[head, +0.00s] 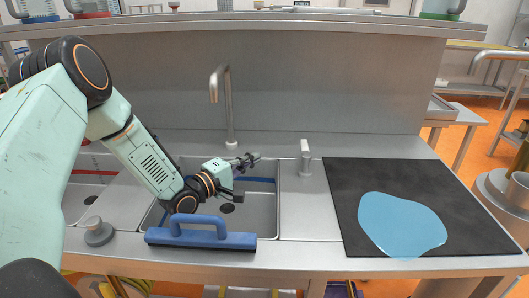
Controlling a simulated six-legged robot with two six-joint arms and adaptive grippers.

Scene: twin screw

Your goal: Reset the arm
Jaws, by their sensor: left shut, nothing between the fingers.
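My left arm reaches in from the left over the steel counter (305,262). My left gripper (254,157) is above the sink basin (262,215), close to the foot of the tap (229,105). Its fingers are small in the picture and are shut with nothing held. A blue squeegee-like tool (200,236) with a loop handle lies across the front edge of the sink, below my left wrist and apart from the gripper. My right gripper does not show.
A black mat (345,205) lies on the right of the counter, with a light blue puddle (400,225) on it. A small grey knob-like object (98,232) stands at the left front. A short metal fixture (305,158) stands right of the sink. A raised shelf (300,22) runs along the back.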

